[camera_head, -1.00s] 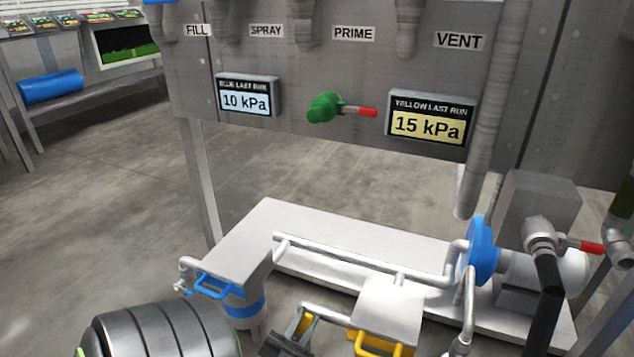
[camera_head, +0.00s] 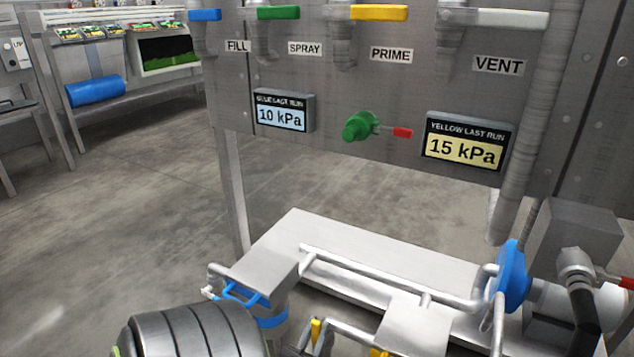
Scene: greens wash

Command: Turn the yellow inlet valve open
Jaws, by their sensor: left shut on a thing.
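The yellow inlet valve's handle (camera_head: 316,331) shows as a small upright yellow piece at the bottom edge, beside a silver pipe. My left gripper (camera_head: 306,346) is at this handle and shut on it; most of the gripper is cut off by the frame. My thick grey left arm link hides what is left of it. The valve's body is hardly visible, so I cannot tell its exact angle. My right gripper is not in view.
A pump with a blue flange (camera_head: 512,276) is farther right. The panel (camera_head: 340,80) behind carries coloured levers and a green red-tipped valve (camera_head: 362,126).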

